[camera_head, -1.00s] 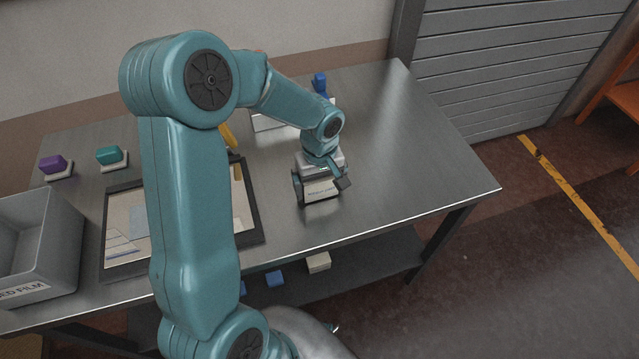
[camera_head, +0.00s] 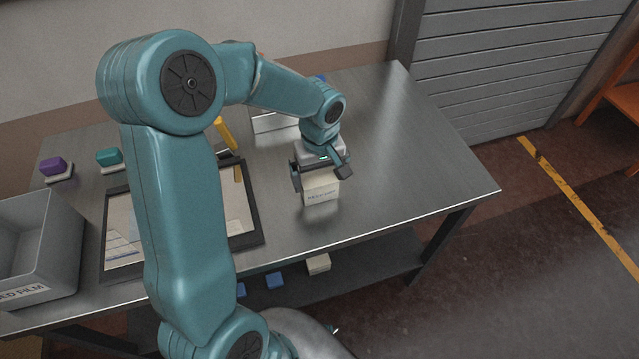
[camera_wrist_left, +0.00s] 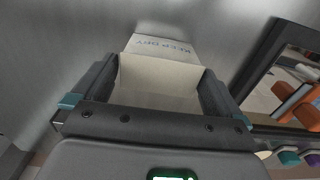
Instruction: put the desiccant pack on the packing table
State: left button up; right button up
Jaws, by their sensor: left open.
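The desiccant pack (camera_head: 321,188) is a pale beige block with lettering on its front. It stands upright on the packing table (camera_head: 400,150), a grey metal table, right of the dark-framed mat. My left gripper (camera_head: 320,174) is open just above the pack, with a finger on each side of its upper part. In the left wrist view the pack (camera_wrist_left: 160,78) shows "KEEP DRY" on one face and lies between the open fingers, with gaps visible at its sides. My right gripper is not in view.
A grey bin (camera_head: 62,245) stands at the table's left end. Purple (camera_head: 53,165) and teal (camera_head: 109,156) blocks sit at the back left. The table's right side is clear. Blocks lie on the shelf below.

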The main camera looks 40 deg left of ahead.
aim_at(320, 179)
pick_arm(q)
notch_tip(320, 179, up, 8)
jog(key=shift+f, duration=0.1)
jog(key=shift+s+d+f, duration=0.1)
dwell(0.6)
